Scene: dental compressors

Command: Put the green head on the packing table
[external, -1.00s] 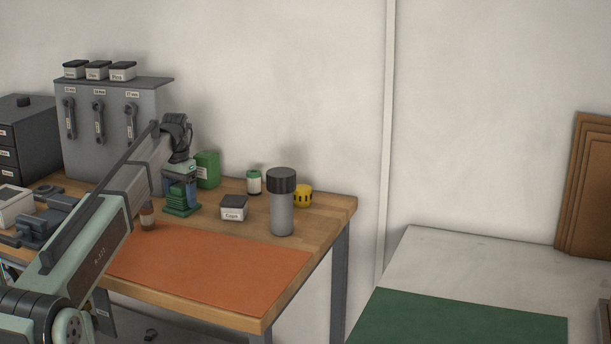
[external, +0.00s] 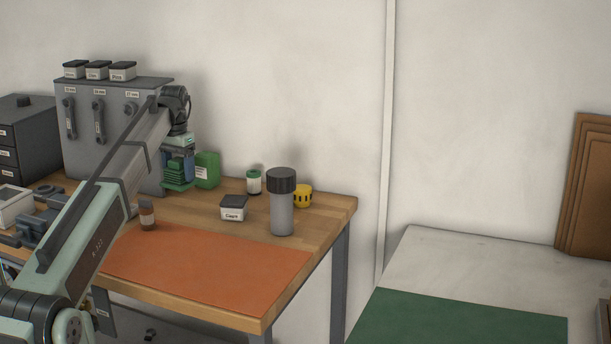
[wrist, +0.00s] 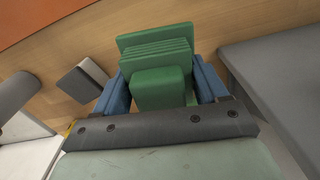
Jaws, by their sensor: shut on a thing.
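The green head (external: 176,173), a finned block, is in my gripper (external: 188,165) above the back of the wooden workbench. In the wrist view the green head (wrist: 158,72) sits between the two blue fingers of my gripper (wrist: 160,88), which are shut on it. The head appears lifted clear of the bench top. A pale table (external: 480,252) with a green mat (external: 460,322) stands at the right, apart from the bench; I take it to be the packing table.
A grey tool cabinet (external: 110,130) stands close behind my gripper.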

